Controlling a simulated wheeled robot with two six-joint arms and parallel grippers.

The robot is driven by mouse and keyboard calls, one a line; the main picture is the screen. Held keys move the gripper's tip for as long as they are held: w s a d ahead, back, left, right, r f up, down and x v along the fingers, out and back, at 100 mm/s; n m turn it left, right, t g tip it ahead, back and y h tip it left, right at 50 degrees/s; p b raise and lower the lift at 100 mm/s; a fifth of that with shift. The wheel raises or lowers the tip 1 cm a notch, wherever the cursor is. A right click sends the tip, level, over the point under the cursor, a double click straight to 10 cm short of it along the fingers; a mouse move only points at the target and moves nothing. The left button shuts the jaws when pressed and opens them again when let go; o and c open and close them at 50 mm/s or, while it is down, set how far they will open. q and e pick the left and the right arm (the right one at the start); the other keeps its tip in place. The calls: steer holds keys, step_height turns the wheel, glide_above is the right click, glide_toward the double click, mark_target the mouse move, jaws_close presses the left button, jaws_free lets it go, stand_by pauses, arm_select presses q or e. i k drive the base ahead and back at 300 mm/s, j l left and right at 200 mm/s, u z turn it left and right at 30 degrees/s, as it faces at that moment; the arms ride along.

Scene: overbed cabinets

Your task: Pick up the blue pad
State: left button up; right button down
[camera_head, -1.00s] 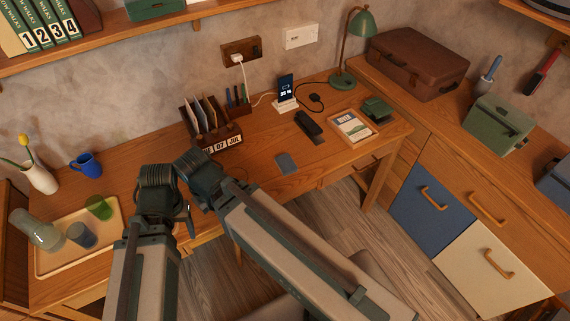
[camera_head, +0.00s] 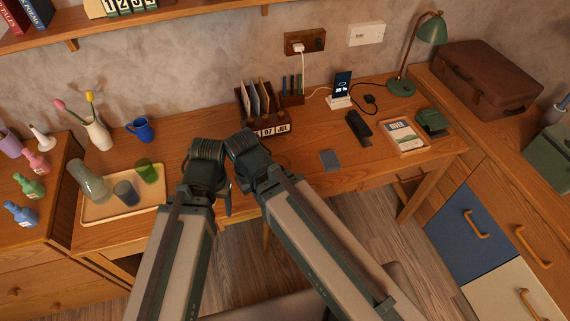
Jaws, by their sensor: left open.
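The blue pad (camera_head: 329,160) is a small, flat, grey-blue rectangle. It lies on the wooden desk, near its front edge and right of the middle. My two arms reach up from the bottom of the head view and their upper ends stand close together, left of the pad. My left gripper (camera_head: 227,199) is mostly hidden by the arm links; only a thin dark part shows, well left of the pad. It is open and apart from the pad. I cannot make out my right gripper behind its arm.
A card holder with a date block (camera_head: 271,130) stands behind my arms. Right of the pad are a dark remote-like object (camera_head: 358,124) and a wooden tray with a book (camera_head: 403,136). A tray with glasses (camera_head: 100,209) is at left. The desk around the pad is clear.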

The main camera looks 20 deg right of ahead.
mark_target(330, 162)
steer(key=l+u, duration=0.15)
steer(key=l, duration=0.3)
steer(key=l+u, duration=0.15)
steer(key=l, duration=0.3)
steer(key=k+l+u, duration=0.15)
steer(key=l, duration=0.3)
steer(key=k+l+u, duration=0.15)
steer(key=l, duration=0.25)
steer(key=i, duration=0.05)
